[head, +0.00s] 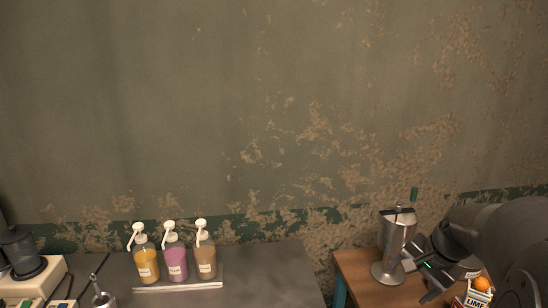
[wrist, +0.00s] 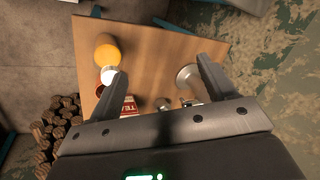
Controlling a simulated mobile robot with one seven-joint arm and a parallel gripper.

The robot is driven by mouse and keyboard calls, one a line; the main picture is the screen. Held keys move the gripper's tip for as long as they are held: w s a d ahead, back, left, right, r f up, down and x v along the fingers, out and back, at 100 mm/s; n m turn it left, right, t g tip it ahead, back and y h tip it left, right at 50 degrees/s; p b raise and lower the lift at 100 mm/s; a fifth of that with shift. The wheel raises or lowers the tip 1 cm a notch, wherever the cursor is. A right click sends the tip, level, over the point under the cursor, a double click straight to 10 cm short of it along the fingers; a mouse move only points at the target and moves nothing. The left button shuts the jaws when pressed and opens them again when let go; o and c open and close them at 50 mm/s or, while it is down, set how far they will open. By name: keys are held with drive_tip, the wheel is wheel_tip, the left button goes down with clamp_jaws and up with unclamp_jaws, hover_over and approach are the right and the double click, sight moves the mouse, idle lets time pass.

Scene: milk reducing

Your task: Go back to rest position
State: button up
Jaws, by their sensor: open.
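My gripper (wrist: 165,78) is open in the wrist view, its two fingers spread over the wooden table with nothing between the tips. In the head view my gripper (head: 416,266) is at the lower right, just right of a tall metal vessel (head: 398,238). The vessel stands upright on a round base on the small wooden table (head: 357,266). It has a dark top piece and a green upright part. In the wrist view a round metal part (wrist: 186,77) shows beside the right finger. I cannot tell whether the gripper touches the vessel. My arm hides part of the table.
An orange (head: 482,284) and a labelled carton (head: 474,299) are close to my gripper. A dark counter (head: 270,275) at left carries three pump bottles, yellow (head: 147,263), purple (head: 176,262) and tan (head: 206,260). Stacked logs (wrist: 62,125) are beside the table.

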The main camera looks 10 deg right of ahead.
drive_tip(key=s+a+r+n, duration=0.1)
drive_tip(key=s+a+n, duration=0.3)
drive_tip(key=a, duration=0.3)
drive_tip(key=s+a+r+n+t+h, duration=0.1)
drive_tip(key=s+a+n, duration=0.3)
drive_tip(key=a, duration=0.4)
drive_tip(key=s+a+r+n, duration=0.2)
drive_tip(key=s+a+n, duration=0.1)
drive_tip(key=a, duration=0.5)
drive_tip(key=shift+s+n+h, duration=0.3)
drive_tip(key=shift+s+n, duration=0.1)
drive_tip(key=shift+n, duration=0.2)
